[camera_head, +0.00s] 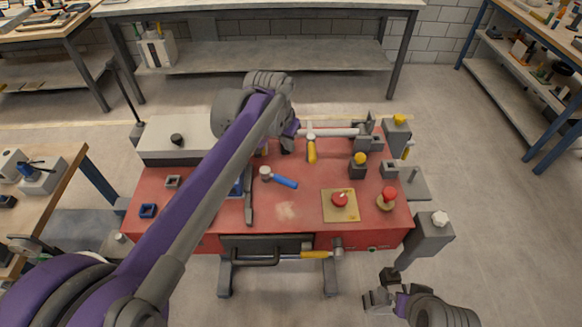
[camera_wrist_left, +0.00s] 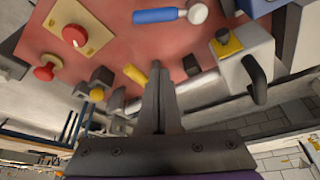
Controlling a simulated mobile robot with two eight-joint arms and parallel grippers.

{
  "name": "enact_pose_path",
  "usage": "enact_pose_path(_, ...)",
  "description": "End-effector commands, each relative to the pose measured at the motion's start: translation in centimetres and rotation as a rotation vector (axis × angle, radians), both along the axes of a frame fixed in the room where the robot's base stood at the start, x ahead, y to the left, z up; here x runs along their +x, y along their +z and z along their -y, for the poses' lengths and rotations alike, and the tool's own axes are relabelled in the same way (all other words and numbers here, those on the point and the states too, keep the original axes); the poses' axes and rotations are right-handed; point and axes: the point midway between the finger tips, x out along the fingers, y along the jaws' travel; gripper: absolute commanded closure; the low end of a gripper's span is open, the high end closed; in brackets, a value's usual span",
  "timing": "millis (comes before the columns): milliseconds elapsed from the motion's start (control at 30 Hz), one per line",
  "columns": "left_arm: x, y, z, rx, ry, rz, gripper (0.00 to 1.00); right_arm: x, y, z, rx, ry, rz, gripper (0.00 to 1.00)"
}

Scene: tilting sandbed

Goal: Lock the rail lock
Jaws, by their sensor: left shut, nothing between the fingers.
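A silver rail (camera_head: 335,132) runs along the back of the red bench. A yellow-handled lever (camera_head: 311,150) hangs from its left part and points toward the front; it looks like the rail lock, though no label shows. In the left wrist view the yellow handle (camera_wrist_left: 135,75) is just left of my fingers, and the rail (camera_wrist_left: 200,88) passes behind them. My left gripper (camera_head: 288,143) is shut and empty, close to the lever's left side; I cannot tell whether it touches. It also shows in the left wrist view (camera_wrist_left: 158,75). My right gripper (camera_head: 381,297) is low at the front right, away from the bench; its fingers are unclear.
A blue-handled tool (camera_head: 280,178) lies on the red bench top (camera_head: 300,215). A red button on a yellow plate (camera_head: 340,212), a red knob (camera_head: 388,196) and yellow-topped grey blocks (camera_head: 359,168) stand to the right. A grey box (camera_head: 172,140) is at the back left.

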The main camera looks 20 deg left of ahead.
Motion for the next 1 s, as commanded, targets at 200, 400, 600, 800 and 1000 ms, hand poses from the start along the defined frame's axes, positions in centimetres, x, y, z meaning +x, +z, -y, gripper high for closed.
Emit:
enact_pose_path(200,0.1,-0.3,0.0,0.000,0.000,0.000,1.00,0.0,0.0,0.0,0.000,0.000,0.000,0.00)
enact_pose_path(400,1.0,-2.9,0.3,0.000,0.001,0.000,1.00,0.0,-0.2,0.0,0.000,0.000,-0.001,0.00)
enact_pose_path(600,2.5,-7.0,0.6,0.000,0.001,0.000,1.00,-0.1,-0.5,0.0,0.000,0.000,-0.002,0.00)
enact_pose_path(800,2.2,-9.6,0.5,0.000,0.002,0.000,1.00,-0.1,-0.4,0.0,0.000,0.000,-0.002,0.00)
enact_pose_path(1000,0.1,-10.0,0.0,0.001,0.001,0.000,1.00,0.0,-0.2,0.0,0.000,0.000,-0.001,0.00)
